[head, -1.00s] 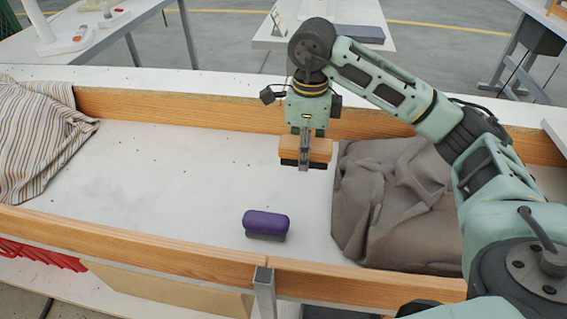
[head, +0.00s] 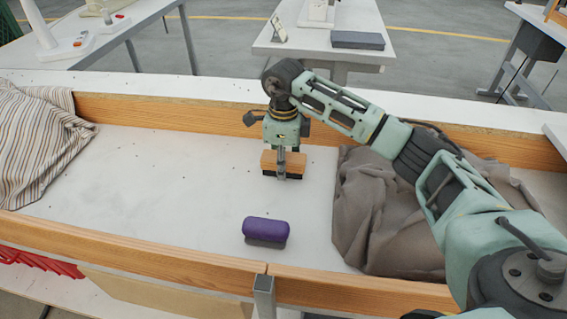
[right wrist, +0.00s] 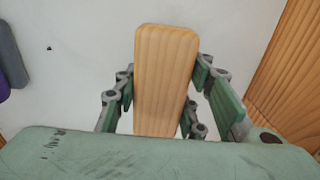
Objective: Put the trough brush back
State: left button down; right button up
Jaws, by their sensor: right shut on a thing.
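The brush with a pale wooden back (head: 270,162) and a dark underside is in my right gripper (head: 282,170), over the white trough floor (head: 160,200). The right gripper is shut on the brush, fingers on its two long sides; the right wrist view shows the wooden back (right wrist: 165,80) between the fingers. The brush is level and low over the floor; I cannot tell whether it touches. A purple block with a grey underside (head: 266,229) lies on the trough floor nearer to me. My left gripper is not in view.
A crumpled grey-brown cloth (head: 375,205) lies right of the brush, and a striped cloth (head: 40,140) lies at the left end. Wooden rails (head: 150,257) bound the trough at front and back. The floor left of the brush is clear.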

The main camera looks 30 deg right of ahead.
jog(key=shift+f, duration=0.1)
jog(key=o, duration=1.1)
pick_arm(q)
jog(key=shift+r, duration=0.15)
pick_arm(e)
notch_tip(320, 180, up, 11)
jog(key=shift+r+p, duration=0.15)
jog(key=shift+p, duration=0.35)
jog(key=shift+r, duration=0.5)
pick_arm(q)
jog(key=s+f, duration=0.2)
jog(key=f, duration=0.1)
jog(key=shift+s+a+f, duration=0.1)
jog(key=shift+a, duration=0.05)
